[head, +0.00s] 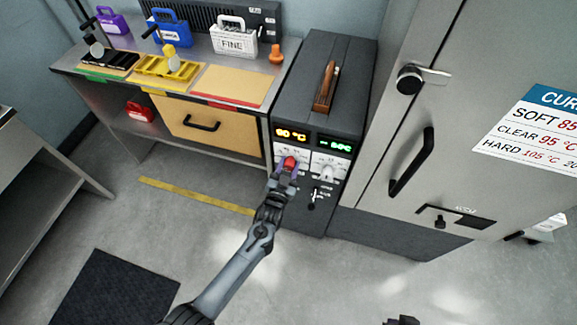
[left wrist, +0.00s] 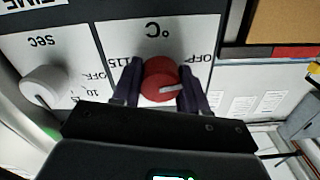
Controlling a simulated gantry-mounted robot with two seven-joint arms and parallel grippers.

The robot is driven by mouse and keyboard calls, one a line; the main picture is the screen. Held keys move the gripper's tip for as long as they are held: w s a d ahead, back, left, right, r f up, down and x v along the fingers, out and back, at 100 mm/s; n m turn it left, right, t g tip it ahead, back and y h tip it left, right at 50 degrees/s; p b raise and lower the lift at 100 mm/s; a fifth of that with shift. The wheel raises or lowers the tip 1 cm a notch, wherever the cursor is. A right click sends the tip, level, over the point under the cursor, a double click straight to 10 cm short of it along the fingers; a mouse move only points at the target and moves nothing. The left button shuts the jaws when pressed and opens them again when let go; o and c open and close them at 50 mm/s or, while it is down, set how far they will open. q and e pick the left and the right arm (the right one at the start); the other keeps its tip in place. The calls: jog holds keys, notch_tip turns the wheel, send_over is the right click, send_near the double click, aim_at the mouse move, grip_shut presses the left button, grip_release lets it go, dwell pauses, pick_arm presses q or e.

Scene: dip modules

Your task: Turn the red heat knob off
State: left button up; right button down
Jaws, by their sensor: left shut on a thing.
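The red heat knob (head: 289,162) is on the front panel of the dark control unit (head: 345,62). My left gripper (head: 284,171) is shut on it. In the left wrist view, the fingers sit on both sides of the red knob (left wrist: 162,80). That view is upside down. The knob's white pointer line points right, a little below the OFF label (left wrist: 203,57); a 115 mark is on the left. An amber display (head: 291,133) above the knob seems to read 80 °C. A dark piece at the bottom edge (head: 402,320) seems to be my right gripper, mostly cut off.
A grey cabinet (head: 420,130) stands to the right. A bench (head: 200,57) with baskets and coloured trays is on the left. The floor in front is open.

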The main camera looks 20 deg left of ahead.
pick_arm(q)
jog(key=o, duration=0.9)
jog(key=shift+s+a+f, duration=0.1)
jog(key=shift+a+f, duration=0.05)
jog(key=shift+f, duration=0.35)
jog(key=shift+c, duration=0.2)
jog(key=shift+o, duration=1)
jog(key=shift+r, duration=0.2)
jog(key=shift+r, duration=0.1)
jog(key=s+p, duration=0.2)
jog(key=s, duration=0.8)
jog(key=shift+s+d, duration=0.35)
jog(key=shift+s, duration=0.05)
